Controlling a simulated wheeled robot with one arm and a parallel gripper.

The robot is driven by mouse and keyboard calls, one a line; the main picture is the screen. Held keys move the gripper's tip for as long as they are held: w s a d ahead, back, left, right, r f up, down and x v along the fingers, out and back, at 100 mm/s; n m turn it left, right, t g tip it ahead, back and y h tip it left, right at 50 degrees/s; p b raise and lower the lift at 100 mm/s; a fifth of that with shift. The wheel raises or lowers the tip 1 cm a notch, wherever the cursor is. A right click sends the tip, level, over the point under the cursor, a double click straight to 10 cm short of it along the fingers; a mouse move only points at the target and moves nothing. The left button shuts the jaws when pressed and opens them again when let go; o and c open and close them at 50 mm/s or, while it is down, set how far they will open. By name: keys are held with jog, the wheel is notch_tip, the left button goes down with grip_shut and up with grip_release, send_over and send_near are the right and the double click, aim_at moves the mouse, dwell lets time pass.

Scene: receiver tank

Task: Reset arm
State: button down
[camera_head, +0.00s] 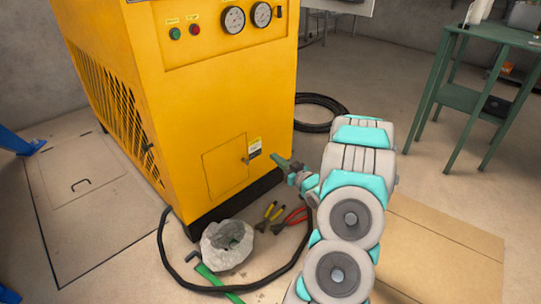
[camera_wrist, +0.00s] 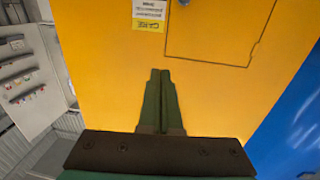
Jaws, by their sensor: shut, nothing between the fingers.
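My arm reaches up from the bottom of the head view, with white links and teal joints. My gripper (camera_head: 282,158) points at the front of the yellow machine (camera_head: 215,95), just right of its small access door (camera_head: 224,168). In the wrist view the two green fingers (camera_wrist: 160,75) are together with nothing between them. The yellow panel fills most of that view, with the door (camera_wrist: 220,25) at the upper right and a yellow and white label (camera_wrist: 149,14) at the top. I cannot tell whether the fingertips touch the panel.
A grey-white sack (camera_head: 227,245), pliers (camera_head: 268,216) and a black hose (camera_head: 168,262) lie on the floor before the machine. A flat cardboard sheet (camera_head: 440,250) lies right of my arm. A green table (camera_head: 490,38) stands at the back right, with open floor before it.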

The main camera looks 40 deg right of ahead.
jog(key=shift+s, duration=0.25)
jog(key=w+a+r+n+g+h+p, duration=0.1)
jog(key=w+a+r+g+h+p, duration=0.2)
jog(key=g, duration=0.4)
jog(key=s+a+r+m+g, duration=0.1)
jog(key=s+a+r+g, duration=0.4)
jog(key=s+a+r, duration=0.4)
jog(key=s+a+r+g+y+p, duration=0.1)
jog(key=s+a+r+g, duration=0.2)
jog(key=s+a, duration=1)
jog(key=s+a+r+g+y+p, duration=0.1)
jog(key=s+a+r+g+y, duration=0.1)
jog(key=s+a, duration=1.1)
jog(key=s+r+g, duration=0.1)
jog(key=s+g, duration=0.1)
jog(key=s, duration=0.1)
jog(key=shift+s+r+g+y+p, duration=0.2)
jog(key=shift+s+g+y+p, duration=0.1)
jog(key=shift+g+p, duration=0.1)
